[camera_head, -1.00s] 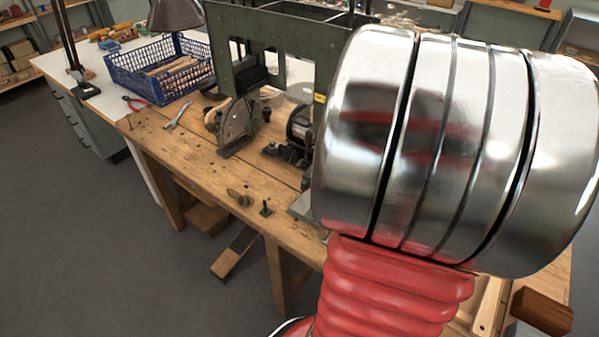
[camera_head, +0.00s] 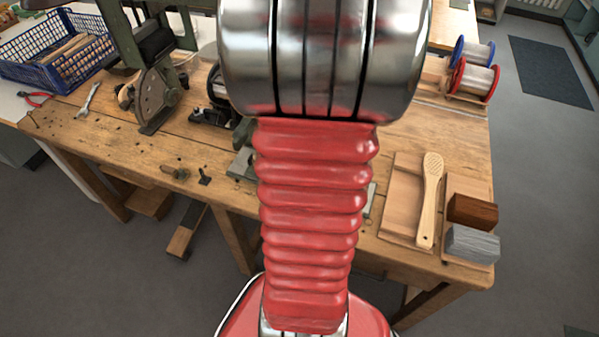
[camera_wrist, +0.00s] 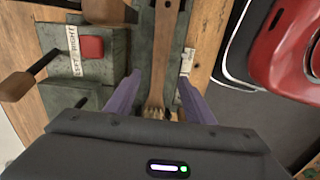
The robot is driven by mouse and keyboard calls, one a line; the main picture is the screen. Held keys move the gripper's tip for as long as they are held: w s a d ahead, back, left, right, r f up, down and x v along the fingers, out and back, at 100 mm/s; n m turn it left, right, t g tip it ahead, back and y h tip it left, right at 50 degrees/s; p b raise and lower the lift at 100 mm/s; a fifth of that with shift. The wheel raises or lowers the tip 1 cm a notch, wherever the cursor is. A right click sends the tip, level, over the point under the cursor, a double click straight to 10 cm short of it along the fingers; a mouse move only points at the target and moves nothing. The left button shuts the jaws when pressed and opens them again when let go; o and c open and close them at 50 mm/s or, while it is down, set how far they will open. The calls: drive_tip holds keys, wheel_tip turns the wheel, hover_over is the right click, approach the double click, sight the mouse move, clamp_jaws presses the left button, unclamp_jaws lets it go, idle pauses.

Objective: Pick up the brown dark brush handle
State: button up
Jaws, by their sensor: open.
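In the wrist view, a long brown wooden handle (camera_wrist: 165,55) lies over a grey-green metal bed, with a ragged, bristle-like end (camera_wrist: 155,112) close to my gripper. My gripper (camera_wrist: 159,92) is open; its two purple fingers stand on either side of this handle, with gaps visible. I cannot tell its height above the handle. In the head view my arm hides my gripper and this handle. A paler brush handle (camera_head: 431,198) lies on a wooden tray (camera_head: 398,205) at the right of the bench.
A dark brown block (camera_head: 472,211) and a grey block (camera_head: 472,244) sit beside the pale handle. Wire spools (camera_head: 472,80) stand at the back right. A red button (camera_wrist: 92,48) and a wooden-knobbed lever (camera_wrist: 17,87) are left of my gripper. A blue basket (camera_head: 60,50) stands far left.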

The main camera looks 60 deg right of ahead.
drive_tip(key=shift+f, duration=0.85)
drive_tip(key=shift+w+f, duration=0.15)
drive_tip(key=shift+f, duration=2.5)
drive_tip(key=shift+c, duration=0.4)
drive_tip(key=c, duration=1.1)
drive_tip(key=shift+r, duration=0.15)
wheel_tip(320, 180, up, 28)
drive_tip(key=shift+f, duration=0.1)
